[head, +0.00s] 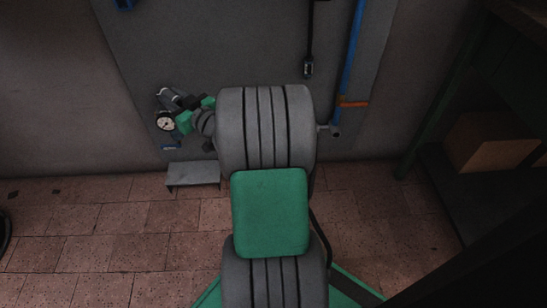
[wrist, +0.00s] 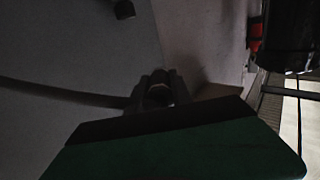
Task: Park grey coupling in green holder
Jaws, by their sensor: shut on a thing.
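My gripper (wrist: 160,90) is shut on a dark fitting (wrist: 158,95), which looks like the grey coupling. Its colour is hard to judge in the dim light. A dark hose (wrist: 60,93) runs from the left edge toward it. In the head view my gripper (head: 180,101) is at the wall, left of my grey and green arm, close to a round gauge. The held fitting is too small and too covered there to make out. I cannot single out the green holder; green patches beside the gripper may be my own.
The white-faced gauge (head: 166,122) is by the gripper, with a grey ledge (head: 193,175) below. Right of my arm, a black hose hangs with a dark end fitting (head: 308,68). A blue pipe (head: 355,45) runs down the wall. A box (head: 490,147) sits on a right shelf.

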